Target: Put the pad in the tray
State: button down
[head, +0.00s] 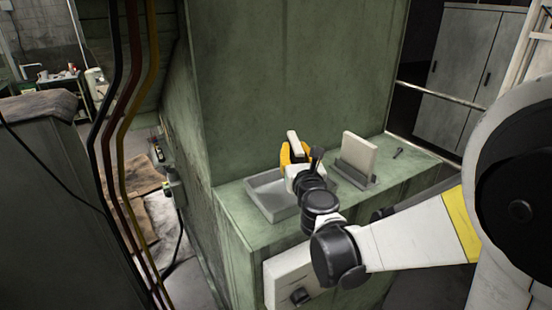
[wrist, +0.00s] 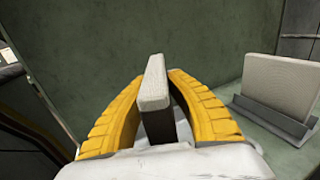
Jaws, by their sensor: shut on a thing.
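The pad, a pale grey block (head: 293,139), stands up out of my gripper (head: 295,153). In the wrist view the pad (wrist: 154,85) is between the two curved yellow fingers (wrist: 156,92), which are shut on it. A dark part shows beneath the pad between the fingers. The tray (head: 256,200) is a shallow grey box on the green ledge. My gripper and the pad are above the tray's back right part in the head view, apart from its floor. My wrist hides the tray's right side. The tray is not seen in the wrist view.
A larger pale slab (head: 358,154) stands upright in a dark holder (head: 353,175) right of the tray; the slab also shows in the wrist view (wrist: 279,84). A small dark tool (head: 398,153) lies farther right. A green machine wall (head: 290,80) rises behind the ledge.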

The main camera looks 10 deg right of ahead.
jog(key=shift+w+a+f, duration=0.25)
jog(key=shift+a+f, duration=0.1)
jog(key=shift+f, duration=0.05)
notch_tip(320, 180, down, 4)
jog(key=shift+r+b, duration=0.1)
jog(key=shift+b, duration=0.65)
jog(key=shift+r, duration=0.1)
jog(key=c, duration=1.4)
grip_release()
jog(key=shift+f, duration=0.2)
